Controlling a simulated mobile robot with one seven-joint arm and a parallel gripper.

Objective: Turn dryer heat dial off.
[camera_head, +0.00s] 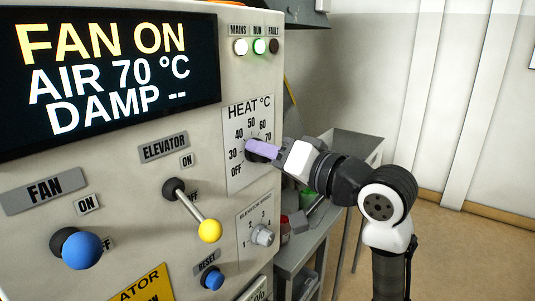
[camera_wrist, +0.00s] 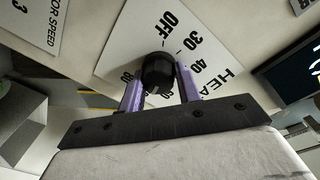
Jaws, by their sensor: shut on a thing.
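The heat dial is a black knob on a white plate (camera_head: 236,121) marked HEAT °C, with OFF at lower left and numbers rising clockwise. In the head view the knob is mostly hidden behind my gripper (camera_head: 262,149). In the wrist view the black dial (camera_wrist: 157,72) sits between the two purple fingers of my gripper (camera_wrist: 160,80). The fingers are shut on it from both sides. OFF and 30 show just beyond the knob in that view. I cannot tell which mark its pointer faces.
The display (camera_head: 110,75) reads FAN ON, AIR 70 °C, DAMP --. The yellow-tipped elevator lever (camera_head: 209,230) and elevator speed knob (camera_head: 263,236) are below the dial. A blue fan knob (camera_head: 82,250) and blue reset button (camera_head: 213,279) are lower left. A grey table (camera_head: 290,257) stands behind.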

